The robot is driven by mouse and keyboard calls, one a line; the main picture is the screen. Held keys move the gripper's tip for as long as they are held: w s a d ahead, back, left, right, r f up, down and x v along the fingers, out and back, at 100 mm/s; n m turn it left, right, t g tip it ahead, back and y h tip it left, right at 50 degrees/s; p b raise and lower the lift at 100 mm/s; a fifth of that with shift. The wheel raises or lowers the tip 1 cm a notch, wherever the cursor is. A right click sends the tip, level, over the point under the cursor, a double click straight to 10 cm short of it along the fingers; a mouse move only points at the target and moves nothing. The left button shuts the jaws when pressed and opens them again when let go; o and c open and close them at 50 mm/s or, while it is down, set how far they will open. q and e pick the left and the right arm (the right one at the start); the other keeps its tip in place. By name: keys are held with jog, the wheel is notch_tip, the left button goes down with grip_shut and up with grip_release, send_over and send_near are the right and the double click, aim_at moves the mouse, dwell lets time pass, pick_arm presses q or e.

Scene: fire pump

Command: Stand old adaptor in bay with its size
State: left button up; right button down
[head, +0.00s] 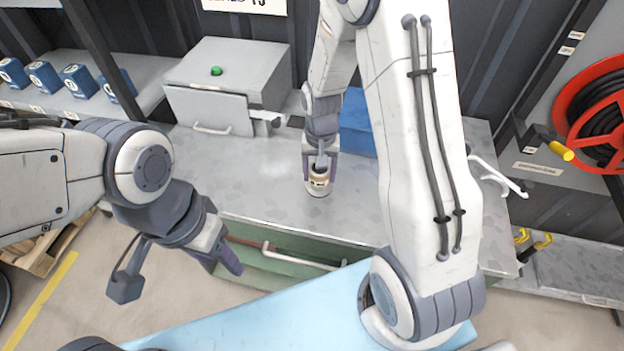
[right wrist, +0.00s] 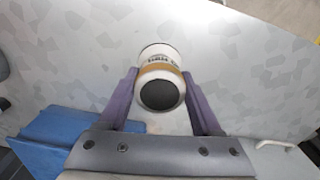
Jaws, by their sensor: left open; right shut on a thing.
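The adaptor (head: 319,184), a short white cylinder with a tan band, dark print and a dark round opening, is upright over the grey bench top (head: 262,180). My right gripper (head: 320,172) is shut on it from above. In the right wrist view the adaptor (right wrist: 161,72) sits between the two purple fingers (right wrist: 160,95); I cannot tell whether its base touches the bench. My left gripper (head: 176,272) is open and empty, low in front of the bench at the left. No bay with a readable size shows.
A grey cabinet (head: 208,108) with a green button stands at the back of the bench, and a blue box (head: 357,125) is behind my right arm. Several numbered blue blocks (head: 80,80) line the left shelf. A red hose reel (head: 597,115) is at right. The bench left of the adaptor is clear.

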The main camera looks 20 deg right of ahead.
aim_at(313, 185)
jog(key=shift+w+a+f, duration=0.4)
jog(key=shift+a+f, duration=0.05)
jog(key=shift+a, duration=0.25)
jog(key=shift+f+p, duration=0.7)
jog(key=shift+f, duration=1.35)
jog(key=shift+f, duration=0.2)
jog(key=shift+c, duration=0.3)
grip_release()
jog(key=shift+r, duration=0.1)
